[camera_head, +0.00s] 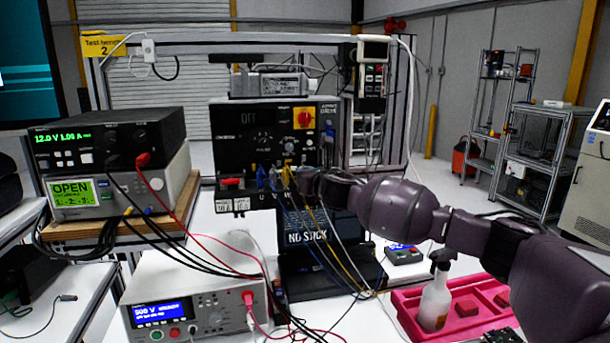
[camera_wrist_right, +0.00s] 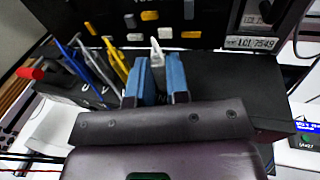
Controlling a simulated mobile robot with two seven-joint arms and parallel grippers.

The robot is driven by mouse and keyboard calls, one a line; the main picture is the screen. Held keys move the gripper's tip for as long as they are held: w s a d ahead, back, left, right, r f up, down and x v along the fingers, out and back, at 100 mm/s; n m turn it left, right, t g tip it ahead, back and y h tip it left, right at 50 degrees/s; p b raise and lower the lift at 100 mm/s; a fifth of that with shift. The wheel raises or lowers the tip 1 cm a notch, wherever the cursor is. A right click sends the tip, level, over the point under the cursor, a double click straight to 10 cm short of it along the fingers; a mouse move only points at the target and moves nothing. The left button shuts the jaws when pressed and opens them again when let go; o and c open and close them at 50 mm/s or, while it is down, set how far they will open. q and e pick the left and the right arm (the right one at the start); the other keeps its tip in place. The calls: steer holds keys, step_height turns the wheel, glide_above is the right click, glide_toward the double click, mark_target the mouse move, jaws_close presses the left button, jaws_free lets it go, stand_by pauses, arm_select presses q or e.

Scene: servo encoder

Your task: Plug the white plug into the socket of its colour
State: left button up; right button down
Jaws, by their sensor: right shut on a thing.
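The white plug (camera_wrist_right: 157,52) shows in the right wrist view as a pale tip between the two blue fingers of my right gripper (camera_wrist_right: 158,80). The gripper is shut on it, and the plug points at the black panel (camera_wrist_right: 70,12). Just past the tip is a whitish socket mark (camera_wrist_right: 165,32), with a yellow one (camera_wrist_right: 191,34) to its right; whether the tip touches the panel I cannot tell. In the head view my right gripper (camera_head: 308,182) is at the lower right of the black instrument (camera_head: 225,140), and the plug is not clearly visible. My left gripper is out of view.
Blue (camera_wrist_right: 72,62) and yellow (camera_wrist_right: 116,62) leads stand close left of my right gripper, with a red plug (camera_wrist_right: 30,73) farther left. Loose cables hang over the laptop (camera_head: 310,237). A pink tray (camera_head: 408,312) with a spray bottle (camera_head: 434,300) lies below my right arm.

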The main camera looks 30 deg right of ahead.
steer(key=c, duration=1)
jaws_free()
steer(key=shift+c, duration=0.2)
steer(key=shift+r, duration=0.1)
step_height(320, 180, up, 2)
steer(key=p, duration=0.3)
steer(key=shift+r, duration=0.15)
steer(key=shift+r+p, duration=0.65)
steer(key=shift+r, duration=0.6)
step_height(320, 180, up, 2)
steer(key=shift+f, duration=0.1)
